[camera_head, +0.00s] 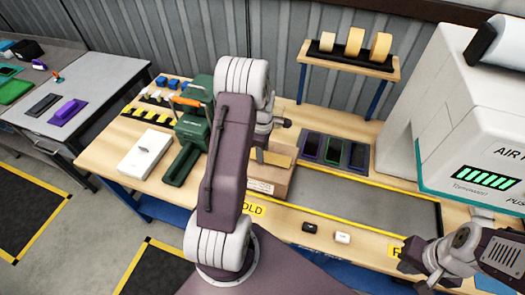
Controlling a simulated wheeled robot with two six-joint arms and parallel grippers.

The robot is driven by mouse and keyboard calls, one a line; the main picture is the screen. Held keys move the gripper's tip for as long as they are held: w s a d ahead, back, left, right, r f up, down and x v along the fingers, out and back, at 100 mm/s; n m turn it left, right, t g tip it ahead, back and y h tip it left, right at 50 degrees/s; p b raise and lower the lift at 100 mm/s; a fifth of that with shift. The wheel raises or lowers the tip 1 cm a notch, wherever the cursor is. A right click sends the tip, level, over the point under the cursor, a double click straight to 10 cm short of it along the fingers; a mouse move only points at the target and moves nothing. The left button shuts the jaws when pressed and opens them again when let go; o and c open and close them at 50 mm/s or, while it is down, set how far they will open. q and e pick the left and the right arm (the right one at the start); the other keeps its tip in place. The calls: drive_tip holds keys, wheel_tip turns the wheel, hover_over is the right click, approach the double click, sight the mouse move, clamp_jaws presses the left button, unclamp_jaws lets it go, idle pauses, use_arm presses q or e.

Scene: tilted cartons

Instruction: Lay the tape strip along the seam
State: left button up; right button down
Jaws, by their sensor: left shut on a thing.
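A small brown carton (268,181) stands on the workbench in the middle, partly hidden behind my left arm. Its top is tan, and the seam cannot be made out. My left gripper (262,150) is just above the carton's top, mostly hidden by my own arm. It is shut on what seems to be the tape strip, which is too small and covered to see clearly. Whether the strip touches the carton cannot be told. My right gripper (412,256) is at the lower right over the bench's front edge, away from the carton. Its jaw opening is unclear.
Tape rolls (354,42) stand on a raised shelf at the back. A white machine (455,120) fills the right. A green dispenser (194,125) and a white box (145,154) are left of my arm. Dark trays (334,150) lie behind a grey, yellow-edged mat (350,207).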

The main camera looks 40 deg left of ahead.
use_arm(q)
drive_tip(key=shift+f, duration=0.45)
idle(0.5)
drive_tip(key=o, duration=1.6)
wheel_tip(320, 180, up, 7)
drive_tip(key=p, duration=0.5)
drive_tip(key=shift+r+p, duration=0.15)
drive_tip(key=shift+p, duration=0.25)
